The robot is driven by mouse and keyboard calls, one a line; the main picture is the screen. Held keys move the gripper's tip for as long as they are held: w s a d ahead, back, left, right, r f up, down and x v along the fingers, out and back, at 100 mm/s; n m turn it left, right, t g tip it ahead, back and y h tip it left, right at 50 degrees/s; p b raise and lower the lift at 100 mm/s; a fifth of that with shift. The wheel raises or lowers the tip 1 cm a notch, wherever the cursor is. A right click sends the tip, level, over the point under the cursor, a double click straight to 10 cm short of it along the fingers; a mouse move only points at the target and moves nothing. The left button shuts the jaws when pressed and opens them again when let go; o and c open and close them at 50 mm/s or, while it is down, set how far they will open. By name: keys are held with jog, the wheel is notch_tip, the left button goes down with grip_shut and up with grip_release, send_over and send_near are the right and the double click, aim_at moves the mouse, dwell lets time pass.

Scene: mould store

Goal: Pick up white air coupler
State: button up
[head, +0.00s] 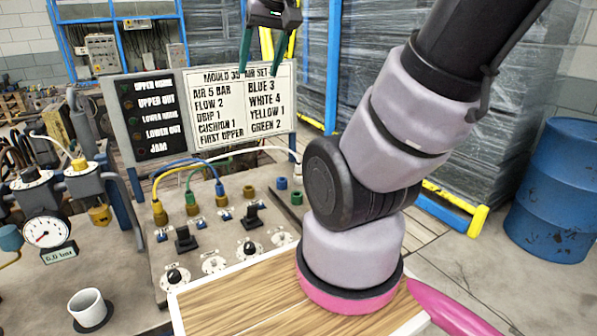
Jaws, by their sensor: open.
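A thin white hose (255,151) arcs over the top of the grey panel to the right. A small white end piece (298,170), which looks like the white air coupler, shows at its right end, beside my arm. My arm may hide part of it, and I cannot tell whether it is seated in a port. My gripper (260,68) is at the top of the view, its green fingers apart and nothing visible between them. It shows in front of the sign board, above the panel and apart from the hoses.
Blue (190,162), yellow and green hoses crowd the panel (225,240), with knobs and black switches. A sign board (240,100) stands behind. A pressure gauge (46,232) and white cup (88,306) are left. A wooden top (235,300) lies in front; a blue drum (557,190) stands right.

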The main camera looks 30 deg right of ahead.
jog(key=w+d+f+n+g, duration=0.2)
jog(key=w+d+f+n, duration=0.3)
jog(key=f, duration=0.3)
jog(key=w+d+f+n+g, duration=0.2)
jog(key=w+d+f+n, duration=0.3)
jog(key=w+d+f, duration=0.2)
jog(key=w+d+f+n+g, duration=0.2)
jog(key=w+d+f+n, duration=0.3)
jog(key=f, duration=0.6)
jog(key=shift+w+d+h, duration=0.3)
jog(key=shift+w+d, duration=0.6)
notch_tip(320, 180, down, 6)
jog(key=shift+r, duration=0.25)
jog(key=f, duration=0.4)
jog(key=shift+s+d, duration=0.35)
jog(key=shift+f, duration=0.65)
grip_shut()
